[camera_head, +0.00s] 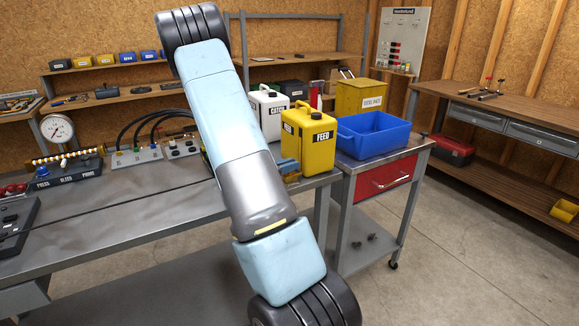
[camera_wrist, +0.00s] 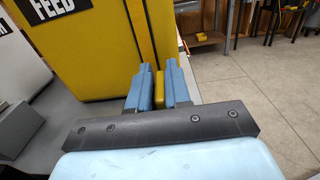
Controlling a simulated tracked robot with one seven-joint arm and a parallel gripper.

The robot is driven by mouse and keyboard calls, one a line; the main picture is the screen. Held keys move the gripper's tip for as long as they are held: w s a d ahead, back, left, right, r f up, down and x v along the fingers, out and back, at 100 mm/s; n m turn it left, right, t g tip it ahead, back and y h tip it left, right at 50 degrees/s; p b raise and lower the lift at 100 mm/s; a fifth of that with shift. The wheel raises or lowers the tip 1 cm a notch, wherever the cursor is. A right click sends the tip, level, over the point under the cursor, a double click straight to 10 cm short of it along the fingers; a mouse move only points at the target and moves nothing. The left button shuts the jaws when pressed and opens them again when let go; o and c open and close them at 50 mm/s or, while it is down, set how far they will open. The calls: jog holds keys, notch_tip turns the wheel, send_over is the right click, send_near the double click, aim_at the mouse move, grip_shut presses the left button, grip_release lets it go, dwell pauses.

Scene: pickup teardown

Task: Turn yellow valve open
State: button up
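A yellow piece (camera_wrist: 159,90), which looks like the yellow valve's handle, fills the narrow gap between the blue fingers of my gripper (camera_wrist: 159,82) in the wrist view. The fingers appear to press on it from both sides. In the head view my gripper (camera_head: 287,168) is at the right end of the workbench, low beside the yellow FEED can (camera_head: 308,145). A yellow bit (camera_head: 292,179) shows just under the fingers there. The FEED can (camera_wrist: 90,60) also stands close to the left of the fingers in the wrist view. The valve's body is hidden.
A white CATCH can (camera_head: 268,112) stands behind the FEED can. A blue bin (camera_head: 372,136) and a yellow box (camera_head: 360,98) stand on a cart at the right. A gauge (camera_head: 57,129) and hoses are on the bench's left. Open floor lies to the right.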

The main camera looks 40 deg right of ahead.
jog(key=o, duration=0.4)
jog(key=shift+f, duration=0.1)
jog(key=shift+c, duration=0.2)
jog(key=shift+a, duration=0.1)
jog(key=v, duration=1.3)
jog(key=shift+w+a, duration=0.1)
jog(key=shift+a, duration=0.25)
jog(key=s+a+r+m+t+y, duration=0.9)
jog(key=s+a+r+m+y, duration=0.6)
jog(key=s+a+r, duration=0.6)
jog(key=s+a+y, duration=0.1)
jog(key=y, duration=0.1)
jog(key=shift+a+r+t+y, duration=0.3)
jog(key=shift+r, duration=0.05)
